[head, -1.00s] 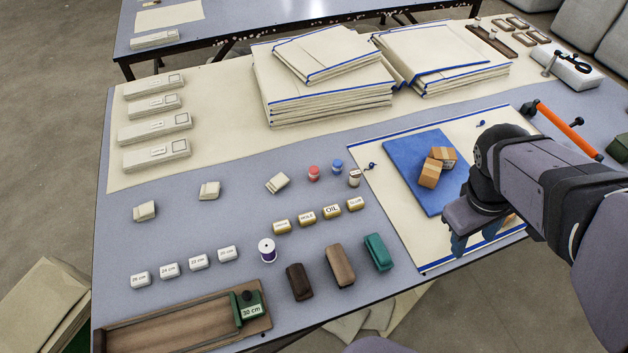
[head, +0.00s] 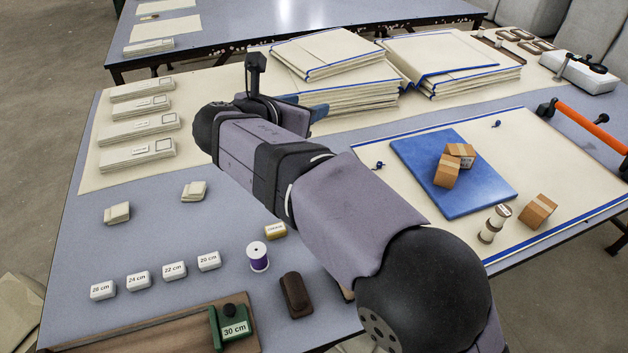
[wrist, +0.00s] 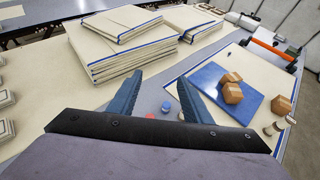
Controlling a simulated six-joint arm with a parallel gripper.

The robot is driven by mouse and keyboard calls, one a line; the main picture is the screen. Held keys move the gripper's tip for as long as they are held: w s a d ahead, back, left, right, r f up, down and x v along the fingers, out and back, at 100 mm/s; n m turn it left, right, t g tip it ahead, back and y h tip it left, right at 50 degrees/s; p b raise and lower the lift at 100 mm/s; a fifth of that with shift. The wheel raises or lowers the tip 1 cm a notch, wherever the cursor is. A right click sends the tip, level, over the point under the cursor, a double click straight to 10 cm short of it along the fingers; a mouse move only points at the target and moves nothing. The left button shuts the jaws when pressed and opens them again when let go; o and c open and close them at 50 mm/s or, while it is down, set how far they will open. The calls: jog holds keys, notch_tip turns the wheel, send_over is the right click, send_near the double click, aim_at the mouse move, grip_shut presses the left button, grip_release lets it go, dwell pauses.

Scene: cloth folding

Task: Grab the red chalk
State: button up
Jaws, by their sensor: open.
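The red chalk is a small red piece (wrist: 147,119) on the grey-blue table in the wrist view. It shows just past the black bar of my gripper (wrist: 160,76), which partly hides it, low between the two blue fingers. The fingers are spread apart with nothing between them, and their tips point toward the cloth stacks. A small blue piece (wrist: 166,106) stands just beyond the red one, near the right finger. In the head view my gripper (head: 306,107) is over the table in front of the cloth stacks. My arm hides the red chalk there.
Folded cloth stacks (head: 345,85) stand behind the gripper. A blue board (head: 480,200) with brown blocks (head: 447,172) lies to the right. Labelled white blocks (head: 173,271), a purple spool (head: 258,257) and a dark brown block (head: 295,294) are at the front.

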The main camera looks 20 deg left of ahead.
jog(key=f, duration=1.4)
jog(key=a+f, duration=0.1)
jog(key=f, duration=0.6)
jog(key=shift+s, duration=0.25)
jog(key=shift+p+x, duration=0.3)
jog(key=shift+x, duration=3.4)
jog(key=shift+r, duration=0.15)
jog(key=c, duration=1.1)
